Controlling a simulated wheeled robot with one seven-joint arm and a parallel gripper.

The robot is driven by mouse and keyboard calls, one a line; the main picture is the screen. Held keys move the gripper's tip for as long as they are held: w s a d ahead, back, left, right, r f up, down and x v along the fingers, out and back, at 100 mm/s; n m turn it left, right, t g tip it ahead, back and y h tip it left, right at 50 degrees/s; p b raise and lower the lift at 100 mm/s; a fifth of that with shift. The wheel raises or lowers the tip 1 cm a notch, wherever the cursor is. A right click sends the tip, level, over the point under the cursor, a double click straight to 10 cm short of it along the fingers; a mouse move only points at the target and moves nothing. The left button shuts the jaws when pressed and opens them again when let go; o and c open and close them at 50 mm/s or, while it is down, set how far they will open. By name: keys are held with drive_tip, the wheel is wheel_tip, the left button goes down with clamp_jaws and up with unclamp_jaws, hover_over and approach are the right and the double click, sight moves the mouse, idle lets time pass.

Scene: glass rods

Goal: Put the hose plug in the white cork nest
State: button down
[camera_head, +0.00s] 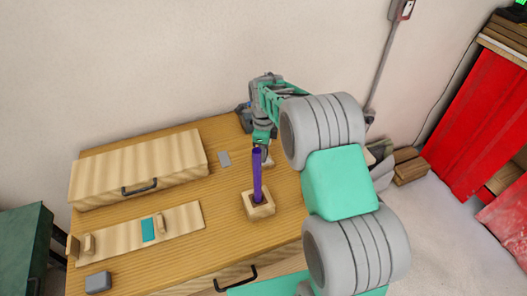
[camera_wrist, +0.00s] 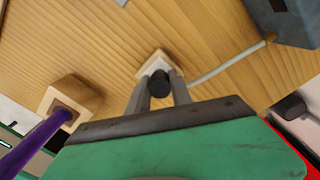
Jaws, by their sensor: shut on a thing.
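My gripper (camera_wrist: 159,84) is shut on the hose plug (camera_wrist: 159,87), a dark round-ended piece between the two grey fingers in the wrist view. A pale hose (camera_wrist: 228,65) runs from the right to behind the right finger. The white cork nest (camera_wrist: 153,62), a small pale square block, shows just beyond the plug, partly covered by the fingers. The plug overlaps the nest in this view; I cannot tell whether it is above it or inside it. In the head view my gripper (camera_head: 262,143) is low over the table behind the purple rod, and the plug is hidden.
A purple rod (camera_head: 257,172) stands upright in a wooden block (camera_head: 259,207), close in front of my gripper. A dark blue-grey box (camera_wrist: 285,22) is at the hose's far end. A wooden box (camera_head: 140,165) and a board with pegs (camera_head: 185,222) lie left on the table.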

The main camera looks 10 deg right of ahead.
drive_tip(key=shift+f+b, duration=0.3)
drive_tip(key=shift+f, duration=0.25)
drive_tip(key=shift+r, duration=0.1)
drive_tip(key=shift+r+p, duration=0.5)
drive_tip(key=shift+r, duration=0.25)
drive_tip(key=shift+f+b, duration=0.65)
drive_tip(key=shift+f, duration=0.25)
idle(0.5)
drive_tip(key=c, duration=1.4)
unclamp_jaws()
drive_tip(key=shift+c, duration=0.2)
drive_tip(key=shift+r+p, duration=3.3)
drive_tip(key=shift+r, duration=2.35)
